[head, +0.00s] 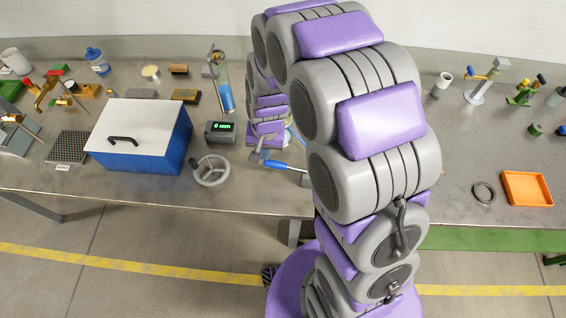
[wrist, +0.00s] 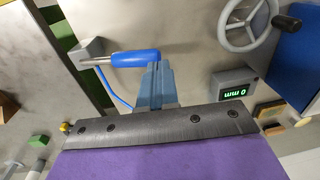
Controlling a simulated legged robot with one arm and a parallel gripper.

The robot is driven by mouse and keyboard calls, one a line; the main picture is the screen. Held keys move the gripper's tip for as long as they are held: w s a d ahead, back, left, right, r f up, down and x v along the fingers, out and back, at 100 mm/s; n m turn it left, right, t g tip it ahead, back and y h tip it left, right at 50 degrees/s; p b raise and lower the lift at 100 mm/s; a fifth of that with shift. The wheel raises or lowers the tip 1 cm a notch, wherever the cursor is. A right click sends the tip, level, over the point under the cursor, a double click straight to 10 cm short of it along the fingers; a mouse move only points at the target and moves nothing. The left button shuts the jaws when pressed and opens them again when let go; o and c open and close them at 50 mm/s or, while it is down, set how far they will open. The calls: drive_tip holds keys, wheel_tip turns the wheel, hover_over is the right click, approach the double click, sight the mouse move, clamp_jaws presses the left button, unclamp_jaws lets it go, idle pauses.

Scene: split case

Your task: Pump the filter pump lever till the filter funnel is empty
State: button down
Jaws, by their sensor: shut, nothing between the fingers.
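The pump lever shows as a blue handle on a metal rod at the bench's front edge in the head view (head: 278,164). In the wrist view the blue handle (wrist: 130,59) lies sideways, its rod running left into a grey block (wrist: 92,53). My gripper (wrist: 157,68) is shut and empty, its fingertips at the handle's free end. I cannot tell whether they touch it. In the head view my gripper (head: 257,158) is small beside the handle. I cannot make out the filter funnel; my arm covers that part of the bench.
A digital display (head: 220,130) reads 0 mm, with a grey handwheel (head: 211,170) in front. A blue box with a white lid (head: 140,125) stands left. A tall cylinder with blue liquid (head: 226,92) stands behind. An orange tray (head: 526,188) lies right. A blue hose (wrist: 115,98) runs near the lever.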

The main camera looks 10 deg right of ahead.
drive_tip(key=r+p, duration=0.1)
drive_tip(key=r, duration=0.2)
drive_tip(key=r+p, duration=0.1)
drive_tip(key=r, duration=0.1)
drive_tip(key=shift+s+d+r, duration=0.1)
drive_tip(key=shift+d+r, duration=0.1)
drive_tip(key=shift+r, duration=0.2)
drive_tip(key=s+d+r+n+b, duration=0.1)
drive_tip(key=s+d+r, duration=0.2)
drive_tip(key=s, duration=0.6)
drive_tip(key=s+d+r+n+g+b, duration=0.1)
drive_tip(key=s+d+r+b, duration=0.1)
drive_tip(key=s, duration=0.6)
drive_tip(key=s+d+r+n+g+h+b, duration=0.1)
drive_tip(key=s+d+r, duration=0.3)
drive_tip(key=s, duration=0.5)
drive_tip(key=shift+s+d+r+b, duration=0.2)
drive_tip(key=shift+s+d+b, duration=0.15)
drive_tip(key=shift+b, duration=0.1)
drive_tip(key=shift+w, duration=0.15)
idle(3.2)
